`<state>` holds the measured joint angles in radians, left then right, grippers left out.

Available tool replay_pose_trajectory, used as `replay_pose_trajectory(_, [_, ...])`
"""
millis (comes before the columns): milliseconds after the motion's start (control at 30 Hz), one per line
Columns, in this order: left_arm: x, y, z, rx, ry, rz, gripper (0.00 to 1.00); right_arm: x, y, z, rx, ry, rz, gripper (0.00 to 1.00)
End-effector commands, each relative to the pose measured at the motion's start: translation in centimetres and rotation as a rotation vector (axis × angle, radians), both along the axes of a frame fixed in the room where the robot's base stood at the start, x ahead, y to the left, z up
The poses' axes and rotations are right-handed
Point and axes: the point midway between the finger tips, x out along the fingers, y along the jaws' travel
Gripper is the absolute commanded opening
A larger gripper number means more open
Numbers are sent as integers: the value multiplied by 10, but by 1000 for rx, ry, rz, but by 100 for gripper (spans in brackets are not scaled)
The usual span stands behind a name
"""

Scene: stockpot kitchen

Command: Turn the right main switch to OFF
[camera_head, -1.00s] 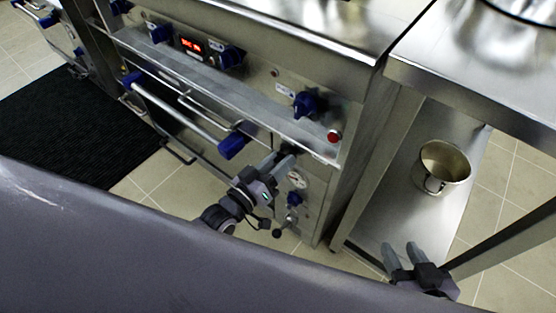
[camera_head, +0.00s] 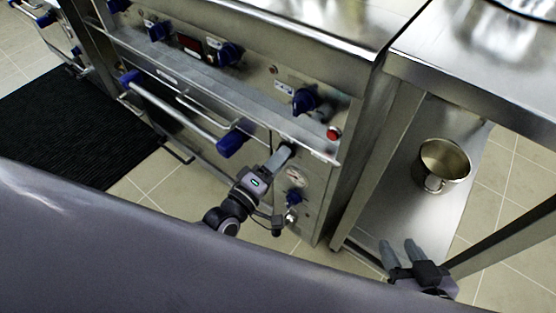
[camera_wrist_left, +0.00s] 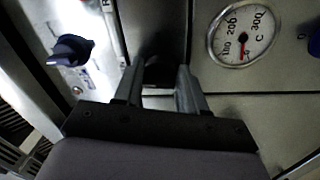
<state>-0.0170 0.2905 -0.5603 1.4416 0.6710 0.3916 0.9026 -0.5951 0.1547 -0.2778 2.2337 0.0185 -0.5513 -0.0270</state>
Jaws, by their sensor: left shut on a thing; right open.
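My left gripper (camera_head: 278,158) reaches to the oven's front panel, left of the round dial gauge (camera_head: 295,176). Its fingers look shut on the right main switch, which the fingers hide in the head view. In the left wrist view the left gripper (camera_wrist_left: 160,90) has a dark part between its two fingers, too dark to read its position. The gauge (camera_wrist_left: 242,35) shows to its right and a blue knob (camera_wrist_left: 72,50) to its left. My right gripper (camera_head: 402,250) is open and empty, low at the right near the side table.
A long handle bar (camera_head: 180,113) and a rail run along the oven front. A blue knob (camera_head: 304,101) and a red button (camera_head: 333,133) sit above. The small display (camera_head: 190,43) is dark. A metal pot (camera_head: 443,165) stands on the side table's lower shelf.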

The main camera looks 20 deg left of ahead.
Motion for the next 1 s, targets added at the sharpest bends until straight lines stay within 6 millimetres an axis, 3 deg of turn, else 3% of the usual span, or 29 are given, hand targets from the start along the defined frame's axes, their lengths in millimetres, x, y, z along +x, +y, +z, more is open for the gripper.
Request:
replay_pose_trajectory(733, [0, 2, -3, -75, 35, 4, 10, 3, 1, 5, 1, -13, 2, 43])
replay_pose_trajectory(767, [0, 2, -3, -75, 35, 3, 51, 3, 1, 4, 1, -13, 2, 43])
replay_pose_trajectory(800, [0, 2, -3, -75, 34, 2, 64, 3, 1, 4, 1, -13, 2, 43])
replay_pose_trajectory(1000, [0, 1, -1, -75, 31, 1, 64, 3, 1, 4, 1, -11, 3, 43])
